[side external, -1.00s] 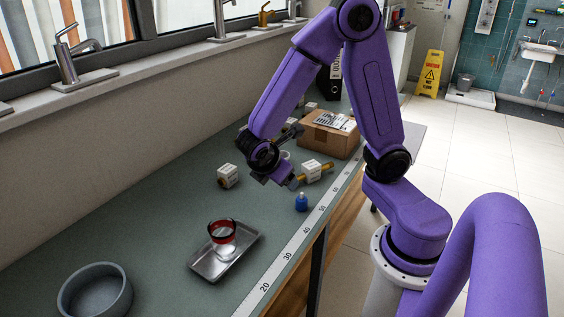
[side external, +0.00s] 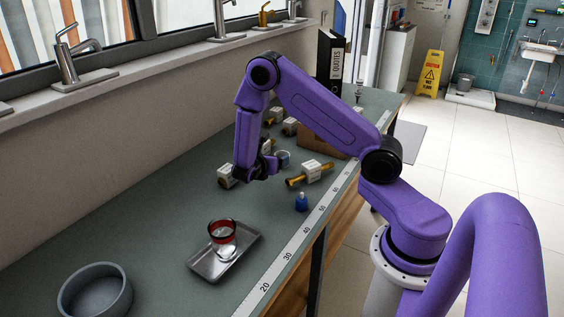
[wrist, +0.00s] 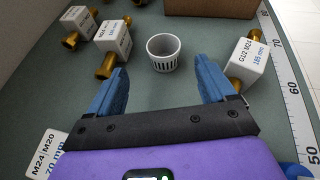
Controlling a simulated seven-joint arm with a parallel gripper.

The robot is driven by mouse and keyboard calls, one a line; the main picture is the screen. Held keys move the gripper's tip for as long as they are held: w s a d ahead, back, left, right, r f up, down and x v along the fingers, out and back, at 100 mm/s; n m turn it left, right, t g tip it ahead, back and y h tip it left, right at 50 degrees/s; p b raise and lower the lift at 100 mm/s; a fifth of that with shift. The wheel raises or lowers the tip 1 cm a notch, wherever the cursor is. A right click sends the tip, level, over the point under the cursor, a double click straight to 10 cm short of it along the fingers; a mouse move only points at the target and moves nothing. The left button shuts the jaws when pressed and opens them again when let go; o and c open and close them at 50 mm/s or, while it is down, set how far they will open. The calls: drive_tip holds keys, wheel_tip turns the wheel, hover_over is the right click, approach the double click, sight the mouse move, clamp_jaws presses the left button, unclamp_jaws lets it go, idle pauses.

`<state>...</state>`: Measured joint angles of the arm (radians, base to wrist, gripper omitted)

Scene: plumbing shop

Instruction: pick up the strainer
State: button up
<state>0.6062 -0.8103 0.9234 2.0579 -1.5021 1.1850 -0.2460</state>
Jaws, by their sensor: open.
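The strainer is likely the small white cup with slotted sides (wrist: 163,52), upright on the green bench top in the wrist view. The side view shows the gripper low over the bench, but the fingertips are hard to make out there.
Brass fittings with white labelled blocks stand left (wrist: 113,38) and right (wrist: 246,62) of the cup. A cardboard box (wrist: 210,7) is behind it.

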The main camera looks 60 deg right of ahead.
sight(284, 154)
drive_tip(key=x, duration=0.6)
drive_tip(key=shift+d+f, duration=0.2)
drive_tip(key=shift+d, duration=0.1)
drive_tip(key=shift+s+x, duration=0.2)
drive_tip(key=shift+x, duration=2.6)
drive_tip(key=shift+r, duration=0.1)
drive_tip(key=shift+c, duration=0.3)
drive_tip(key=c, duration=1)
